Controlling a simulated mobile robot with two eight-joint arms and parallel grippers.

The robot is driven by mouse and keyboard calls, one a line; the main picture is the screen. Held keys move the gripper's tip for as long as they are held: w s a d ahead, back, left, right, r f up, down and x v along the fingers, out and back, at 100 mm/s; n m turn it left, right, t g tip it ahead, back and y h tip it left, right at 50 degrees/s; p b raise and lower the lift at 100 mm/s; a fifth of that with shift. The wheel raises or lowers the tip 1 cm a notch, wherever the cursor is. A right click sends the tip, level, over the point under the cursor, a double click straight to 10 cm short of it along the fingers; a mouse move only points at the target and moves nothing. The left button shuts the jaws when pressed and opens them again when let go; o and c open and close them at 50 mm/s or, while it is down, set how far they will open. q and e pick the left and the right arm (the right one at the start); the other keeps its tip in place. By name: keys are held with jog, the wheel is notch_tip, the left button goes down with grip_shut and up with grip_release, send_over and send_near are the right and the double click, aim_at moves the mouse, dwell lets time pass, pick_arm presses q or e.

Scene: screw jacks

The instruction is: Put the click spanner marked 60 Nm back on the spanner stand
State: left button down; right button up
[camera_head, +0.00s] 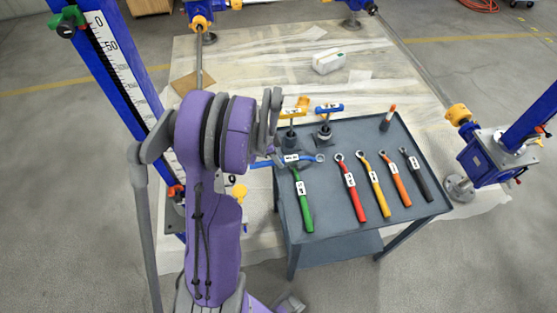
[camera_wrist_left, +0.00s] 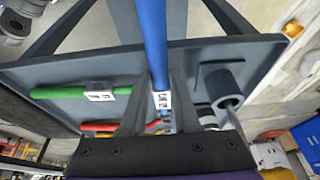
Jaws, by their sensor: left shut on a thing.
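A blue click spanner with a white label (camera_head: 291,158) lies sideways in my left gripper (camera_head: 270,150), above the left edge of the trolley top. Its ring head (camera_head: 319,158) points right; its handle reaches left past the arm. In the left wrist view the fingers (camera_wrist_left: 158,85) are shut on the blue spanner's handle (camera_wrist_left: 152,35); the label (camera_wrist_left: 162,101) is too small to read. Green (camera_head: 304,203), red (camera_head: 350,190), yellow (camera_head: 376,189), orange (camera_head: 397,182) and dark grey (camera_head: 416,174) spanners lie on the trolley. I cannot tell which fixture is the spanner stand. My right gripper is out of view.
The grey trolley (camera_head: 340,222) has a raised rim. At its back stand a yellow-handled tool (camera_head: 293,112), a blue-handled tool (camera_head: 328,108) and a dark cup (camera_head: 385,124). Blue screw jacks stand left (camera_head: 112,75) and right (camera_head: 490,153). A white box (camera_head: 328,62) lies behind.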

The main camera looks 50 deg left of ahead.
pick_arm(q)
jog(key=shift+f, duration=0.45)
jog(key=shift+f+b, duration=0.4)
jog(key=c, duration=0.6)
grip_release()
jog(key=shift+c, duration=0.2)
jog(key=shift+r, duration=0.2)
